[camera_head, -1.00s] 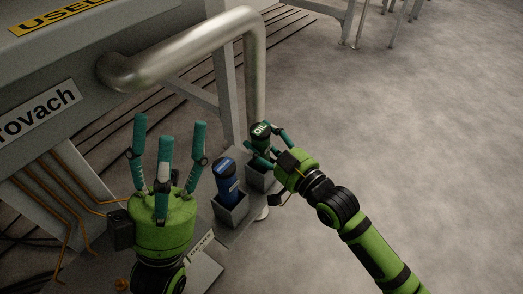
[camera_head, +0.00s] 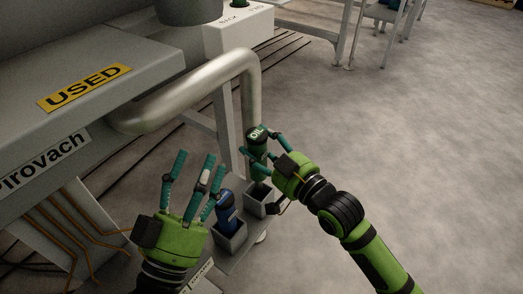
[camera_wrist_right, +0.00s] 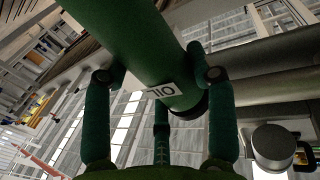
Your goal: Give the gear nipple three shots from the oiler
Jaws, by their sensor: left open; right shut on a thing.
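The oiler (camera_head: 258,142) is a green bottle with a dark top marked OIL, upright in the head view. My right gripper (camera_head: 267,158) is shut around it and holds it above a grey open-topped box (camera_head: 258,205). The right wrist view shows its green body (camera_wrist_right: 130,38) and OIL label between the fingers. My left gripper (camera_head: 195,182) is open and empty, fingers pointing up, left of the blue bottle. A small white label (camera_head: 198,278), only partly visible, lies below the boxes. I cannot make out the gear nipple.
A blue bottle (camera_head: 227,212) stands in a second grey box (camera_head: 230,240). A thick bent metal pipe (camera_head: 190,93) runs behind the oiler, from the machine with the USED sign (camera_head: 85,87). Copper tubes (camera_head: 62,240) are at lower left. The floor at right is clear.

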